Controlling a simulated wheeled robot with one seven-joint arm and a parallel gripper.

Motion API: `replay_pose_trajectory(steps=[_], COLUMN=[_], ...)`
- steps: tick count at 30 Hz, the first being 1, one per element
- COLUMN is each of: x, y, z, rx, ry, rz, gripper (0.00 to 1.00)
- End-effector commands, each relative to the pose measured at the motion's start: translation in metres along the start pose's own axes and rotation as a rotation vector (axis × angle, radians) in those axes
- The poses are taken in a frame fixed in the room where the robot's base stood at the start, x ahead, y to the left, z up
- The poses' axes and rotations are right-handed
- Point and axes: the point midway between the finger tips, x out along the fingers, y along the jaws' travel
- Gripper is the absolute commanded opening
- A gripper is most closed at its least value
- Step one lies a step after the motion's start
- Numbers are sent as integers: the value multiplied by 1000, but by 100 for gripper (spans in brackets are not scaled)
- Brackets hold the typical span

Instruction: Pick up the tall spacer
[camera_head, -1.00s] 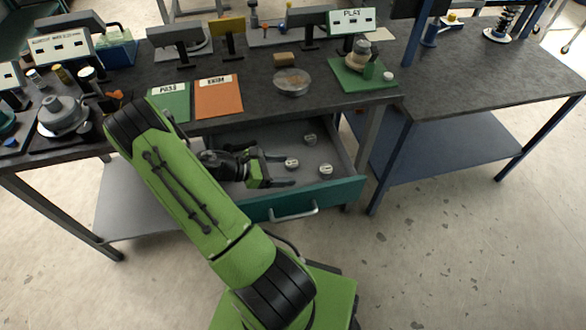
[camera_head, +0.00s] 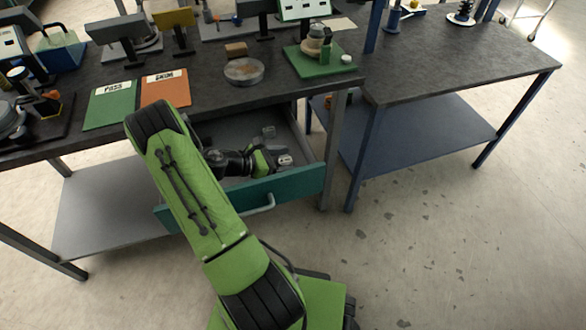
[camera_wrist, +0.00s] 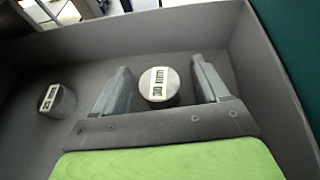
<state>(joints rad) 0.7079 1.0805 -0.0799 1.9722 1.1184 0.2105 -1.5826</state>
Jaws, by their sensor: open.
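My gripper (camera_wrist: 161,68) is open, with one finger on each side of a short grey round spacer (camera_wrist: 160,87). The spacer has a white label on top that seems to read 30 mm, and gaps show between it and both fingers. A second labelled spacer (camera_wrist: 57,101) stands apart to the left; its label is hard to read. I cannot tell from their tops which is the tall one. In the head view my gripper (camera_head: 276,160) is low inside the open drawer, with a spacer (camera_head: 285,159) at its fingers and another (camera_head: 268,131) farther back.
The drawer's teal front (camera_head: 250,198) and grey walls close in around my gripper. The workbench (camera_head: 210,98) overhangs the drawer's back, carrying a clear round dish (camera_head: 243,71) and a green board (camera_head: 315,60). A blue-legged table (camera_head: 440,75) stands at the right.

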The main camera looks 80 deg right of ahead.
Motion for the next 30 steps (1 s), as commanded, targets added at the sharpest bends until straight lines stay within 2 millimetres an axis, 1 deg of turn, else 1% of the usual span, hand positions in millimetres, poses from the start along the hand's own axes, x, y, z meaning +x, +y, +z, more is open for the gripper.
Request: replay_pose_trajectory(steps=[6,7,18,19,24,26,29,30], x=[1,1,1,1,1,-1,-8,-12], y=[1,1,1,1,1,1,2,1], z=[0,1,0,1,1,5,22,32], rx=[0,0,0,1,1,2,5,4], ry=[1,1,1,0,0,-1,0,0], rz=[2,2,1,1,1,2,3,3], gripper=[74,72,16,13,13,13,13,13])
